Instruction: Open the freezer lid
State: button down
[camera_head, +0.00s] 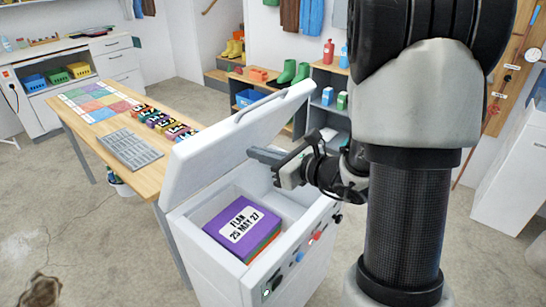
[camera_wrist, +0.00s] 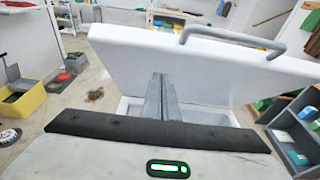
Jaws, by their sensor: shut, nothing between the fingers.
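The white chest freezer (camera_head: 213,268) stands at the centre of the head view. Its lid (camera_head: 222,140) is raised and tilted back, with a grey handle (camera_head: 262,105) along the top edge. The lid also shows in the wrist view (camera_wrist: 190,65), with its handle (camera_wrist: 235,38) at the upper right. My gripper (camera_head: 255,155) is shut and empty, above the freezer opening and close to the lid's inner face. Its fingers show in the wrist view (camera_wrist: 161,85) against the lid; I cannot tell whether they touch it. A purple box (camera_head: 240,222) labelled FLAN 25 MAY 27 lies inside the freezer.
A wooden table (camera_head: 152,170) with a grey rack (camera_head: 129,148) and coloured boxes stands directly left of the freezer. Shelves (camera_head: 322,105) with bottles and boxes stand behind. A white cabinet (camera_head: 512,180) is at the far right. The floor between it and my arm is clear.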

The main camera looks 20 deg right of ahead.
jog(key=shift+w+a+r+p, duration=0.15)
jog(key=shift+w+a+r, duration=0.15)
jog(key=shift+w+a, duration=0.35)
jog(key=shift+w+a+r+p, duration=0.1)
jog(key=shift+w+a+r, duration=0.3)
jog(key=shift+w, duration=0.5)
jog(key=shift+w+a+r+p, duration=0.15)
jog(key=shift+w+a+r, duration=0.05)
jog(key=shift+w+a, duration=0.5)
jog(key=shift+d, duration=0.1)
